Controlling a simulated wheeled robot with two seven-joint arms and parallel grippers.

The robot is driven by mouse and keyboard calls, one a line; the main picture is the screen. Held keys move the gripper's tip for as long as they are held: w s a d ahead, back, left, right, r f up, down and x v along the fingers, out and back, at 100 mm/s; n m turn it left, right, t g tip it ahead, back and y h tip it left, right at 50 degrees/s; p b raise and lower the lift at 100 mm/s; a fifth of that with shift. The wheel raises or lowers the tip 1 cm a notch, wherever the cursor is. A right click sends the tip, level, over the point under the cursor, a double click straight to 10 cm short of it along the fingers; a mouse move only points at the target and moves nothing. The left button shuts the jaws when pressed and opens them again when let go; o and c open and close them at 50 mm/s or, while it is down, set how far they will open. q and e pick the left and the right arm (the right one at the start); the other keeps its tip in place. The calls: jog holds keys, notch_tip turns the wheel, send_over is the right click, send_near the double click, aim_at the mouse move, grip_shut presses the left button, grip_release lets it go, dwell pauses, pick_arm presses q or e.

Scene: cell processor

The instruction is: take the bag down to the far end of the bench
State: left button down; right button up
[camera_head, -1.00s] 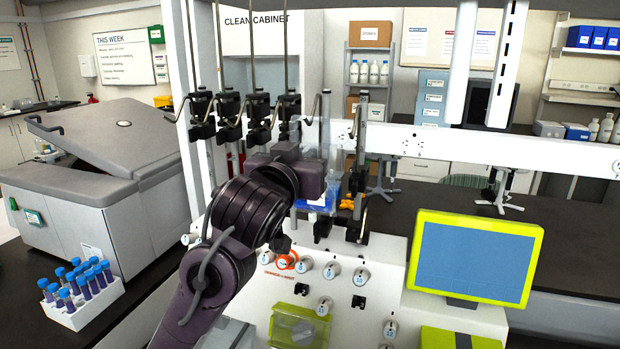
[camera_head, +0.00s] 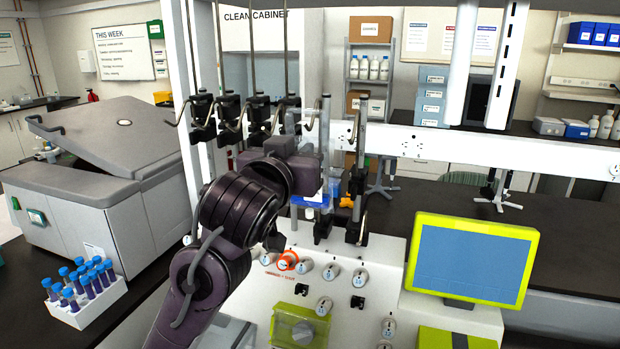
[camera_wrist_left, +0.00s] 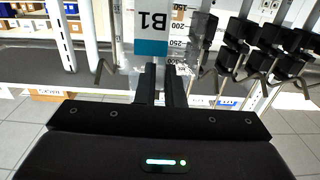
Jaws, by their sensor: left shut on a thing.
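In the head view my left arm reaches up to the machine's hook row and hides the fingertips and most of the bag. A clear and blue piece (camera_head: 316,196) shows just right of the wrist; I cannot tell whether it is part of the bag. The dark bench (camera_head: 430,215) runs behind the machine to the right. My right gripper is out of view.
Several black clamps with metal hooks (camera_head: 257,118) hang by the wrist. A green-framed screen (camera_head: 472,260) stands at the right, and knobs (camera_head: 331,271) cover the white panel. A rack of blue-capped tubes (camera_head: 85,310) stands at lower left. A grey centrifuge (camera_head: 110,190) is behind it.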

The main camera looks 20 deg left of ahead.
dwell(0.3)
pick_arm(q)
jog(key=s, duration=0.2)
jog(key=shift+s+r, duration=0.2)
jog(key=shift+s, duration=0.1)
jog(key=shift+s, duration=0.1)
jog(key=shift+s+a+r, duration=0.1)
jog(key=shift+s, duration=1.35)
jog(key=shift+s+a+r, duration=0.1)
jog(key=shift+s, duration=1.3)
jog(key=shift+f, duration=0.1)
